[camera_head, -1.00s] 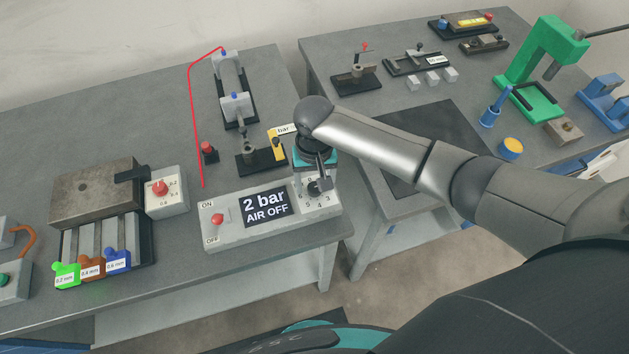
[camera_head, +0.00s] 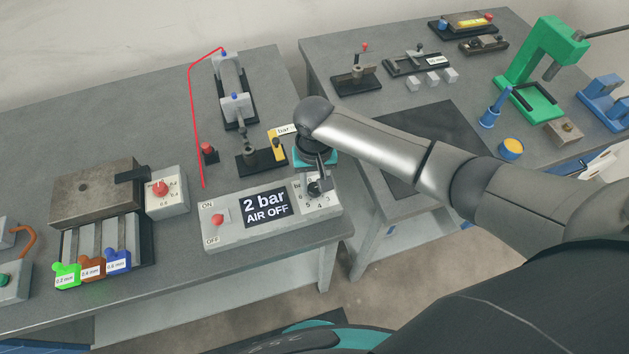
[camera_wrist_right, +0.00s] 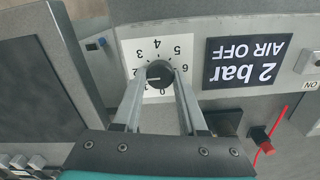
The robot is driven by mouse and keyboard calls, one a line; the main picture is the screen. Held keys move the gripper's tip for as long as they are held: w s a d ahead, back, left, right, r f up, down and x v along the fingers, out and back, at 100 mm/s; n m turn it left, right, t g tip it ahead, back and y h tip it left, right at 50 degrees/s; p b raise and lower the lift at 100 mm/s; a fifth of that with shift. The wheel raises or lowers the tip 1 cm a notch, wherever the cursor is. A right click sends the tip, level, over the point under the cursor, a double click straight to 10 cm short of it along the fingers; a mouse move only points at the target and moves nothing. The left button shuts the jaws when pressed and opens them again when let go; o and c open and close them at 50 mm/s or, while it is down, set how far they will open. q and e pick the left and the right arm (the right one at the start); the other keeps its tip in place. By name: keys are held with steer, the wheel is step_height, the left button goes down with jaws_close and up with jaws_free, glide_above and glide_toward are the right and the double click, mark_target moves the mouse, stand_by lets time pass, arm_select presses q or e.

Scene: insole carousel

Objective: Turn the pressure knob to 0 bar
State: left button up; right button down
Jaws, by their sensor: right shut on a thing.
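The pressure knob (camera_head: 319,187) is a dark round knob on a numbered white dial at the right end of the grey control box (camera_head: 230,234). The box's display (camera_head: 266,204) reads "2 bar AIR OFF". My right gripper (camera_wrist_right: 159,73) is shut on the knob, with one finger on each side of it. In the wrist view the knob (camera_wrist_right: 159,84) carries a light mark that seems to point left, near the 1 and 2. In the head view my right gripper (camera_head: 318,178) comes down from above and partly hides the dial. My left gripper is not in view.
A red button (camera_head: 218,219) sits between ON and OFF on the box. Behind the box stand a black-based fixture (camera_head: 250,162) and a small red-topped part (camera_head: 208,151). A second table (camera_head: 395,209) stands right.

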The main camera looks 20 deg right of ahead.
mark_target(314, 187)
steer(key=shift+r, duration=0.1)
steer(key=n+p, duration=0.3)
steer(key=shift+r, duration=0.1)
steer(key=n+p, duration=0.2)
steer(key=n, duration=0.3)
steer(key=n+p, duration=0.1)
steer(key=n, duration=0.3)
steer(key=shift+a+n+p, duration=0.1)
steer(key=shift+n+p, duration=0.2)
steer(key=shift+p, duration=0.05)
steer(key=n, duration=0.5)
steer(key=shift+n, duration=0.3)
steer(key=shift+c, duration=2.2)
jaws_free()
steer(key=shift+f, duration=0.2)
step_height(314, 187, up, 15)
steer(key=p, duration=0.2)
steer(key=shift+r, duration=0.2)
